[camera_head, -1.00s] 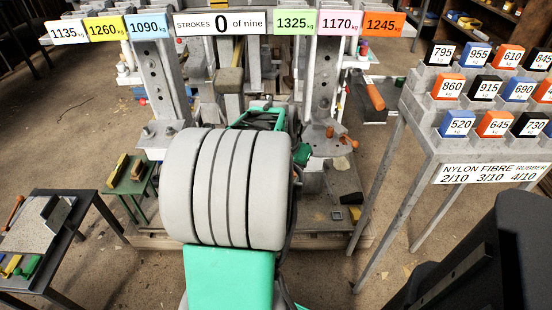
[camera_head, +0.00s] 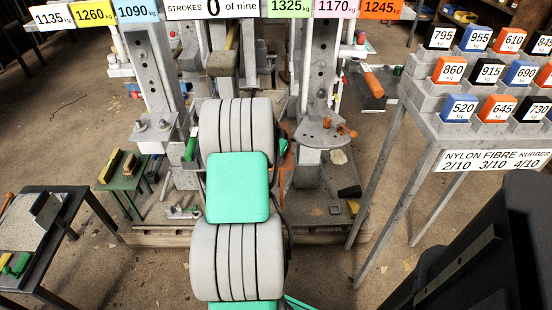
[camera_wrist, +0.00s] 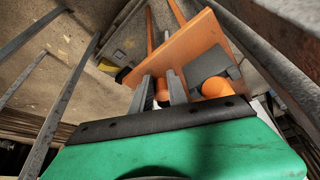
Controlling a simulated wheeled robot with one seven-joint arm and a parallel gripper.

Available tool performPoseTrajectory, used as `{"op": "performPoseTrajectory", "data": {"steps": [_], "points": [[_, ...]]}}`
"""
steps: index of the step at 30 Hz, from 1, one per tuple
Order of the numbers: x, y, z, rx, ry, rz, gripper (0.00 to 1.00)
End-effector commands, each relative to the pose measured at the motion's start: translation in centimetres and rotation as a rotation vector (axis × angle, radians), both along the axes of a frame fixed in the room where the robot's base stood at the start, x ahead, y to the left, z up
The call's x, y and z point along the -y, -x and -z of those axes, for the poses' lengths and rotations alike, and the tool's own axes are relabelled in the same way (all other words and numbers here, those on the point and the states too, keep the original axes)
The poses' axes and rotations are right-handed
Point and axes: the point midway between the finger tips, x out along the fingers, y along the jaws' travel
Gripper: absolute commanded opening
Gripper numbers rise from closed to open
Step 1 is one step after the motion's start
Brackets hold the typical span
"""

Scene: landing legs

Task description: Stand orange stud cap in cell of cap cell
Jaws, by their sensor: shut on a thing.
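My gripper (camera_wrist: 160,92) shows in the wrist view, its two grey fingers close together. They are shut on an orange rounded piece (camera_wrist: 162,90), which I take for the orange stud cap; the fingers hide much of it. A second orange rounded piece (camera_wrist: 216,87) is just right of the fingers. An orange flat plate (camera_wrist: 182,48) lies beyond the fingertips, with a grey block beside it. In the head view my arm hides the gripper and the held cap. I cannot pick out the cap cell with certainty in either view.
Two grey columns stand ahead; the right one bears a round grey shelf (camera_head: 322,136) with small orange pieces. A stepped rack of number blocks (camera_head: 440,125) stands at the right. A dark table (camera_head: 78,212) and a small green bench (camera_head: 128,178) are at the left.

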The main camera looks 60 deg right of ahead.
Motion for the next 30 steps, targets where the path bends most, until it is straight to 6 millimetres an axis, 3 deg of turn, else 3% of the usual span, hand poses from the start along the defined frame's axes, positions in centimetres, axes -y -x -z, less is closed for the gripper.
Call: {"op": "performPoseTrajectory", "data": {"steps": [19,20,21,23,30], "points": [[0.0,0.0,1.3,0.001,0.0,-0.001,0.0],[-0.1,0.0,1.3,0.001,-0.001,-0.001,0.2],[-0.1,0.0,1.4,-0.001,-0.002,-0.002,0.24],[-0.2,0.1,1.5,-0.002,-0.004,-0.001,0.29],[-0.4,0.4,1.8,-0.005,-0.011,0.002,0.29]]}}
